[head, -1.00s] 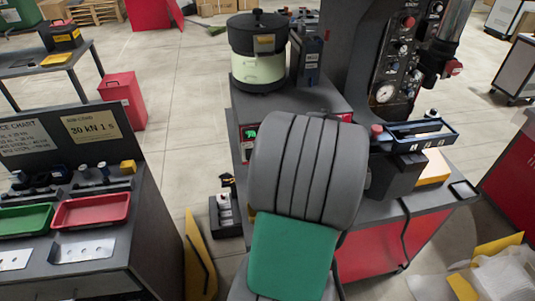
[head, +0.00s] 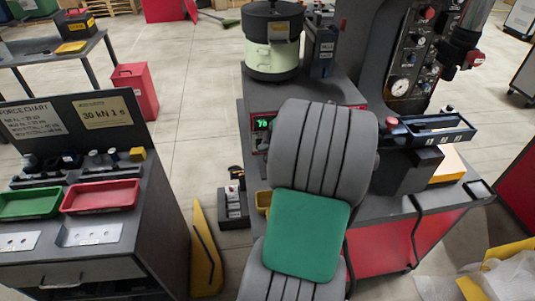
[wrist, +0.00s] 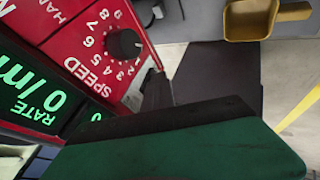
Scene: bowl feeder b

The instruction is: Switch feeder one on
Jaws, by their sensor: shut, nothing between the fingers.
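The bowl feeder (head: 272,62), a pale green drum with a black lid, stands on the grey machine table. Below it is a red control panel with a green-lit display (head: 262,124), partly hidden by my arm. In the wrist view the red panel (wrist: 75,18) is close, with a black speed knob (wrist: 123,44) and a rate display (wrist: 45,100) reading 0. Lettering at its top left is cut off, and no on/off switch can be made out. My gripper (wrist: 157,88) is shut and empty, its dark fingers beside the panel's edge. My arm hides it in the head view.
A press column with a gauge (head: 400,86) and a dark tray (head: 430,128) stand right of my arm. A bench with a green tray (head: 30,203) and a red tray (head: 100,196) is at left. A yellow scoop or bin (wrist: 262,17) lies beyond the panel.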

